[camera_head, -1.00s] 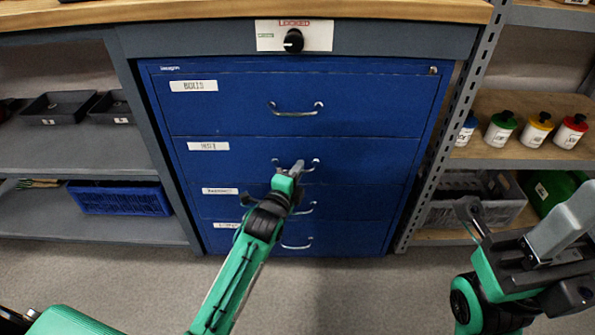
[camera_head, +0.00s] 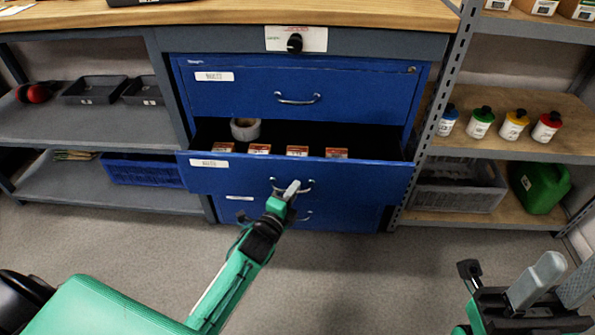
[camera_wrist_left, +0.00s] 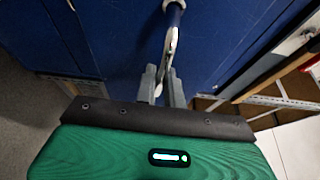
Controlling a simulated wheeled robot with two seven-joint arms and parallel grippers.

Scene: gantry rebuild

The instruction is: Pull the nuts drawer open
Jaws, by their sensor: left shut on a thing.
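The nuts drawer (camera_head: 235,178) is the second drawer from the top of the blue cabinet, and it stands well out from the cabinet. Inside it lie a grey-white roll (camera_head: 245,129) and several small orange-brown boxes (camera_head: 297,151). My left gripper (camera_head: 290,190) is shut on the drawer's silver handle (camera_head: 308,184). In the left wrist view the fingers (camera_wrist_left: 162,85) close around the handle (camera_wrist_left: 171,42). My right gripper (camera_head: 508,285) is at the lower right, away from the cabinet, with its fingers apart and nothing seen between them.
The top drawer (camera_head: 350,95) is shut, under a panel with a black knob (camera_head: 295,42). Lower drawers are partly hidden beneath the open one. Shelves with coloured bottles (camera_head: 514,125) stand at right, grey trays (camera_head: 95,90) at left. The floor (camera_head: 370,275) in front is clear.

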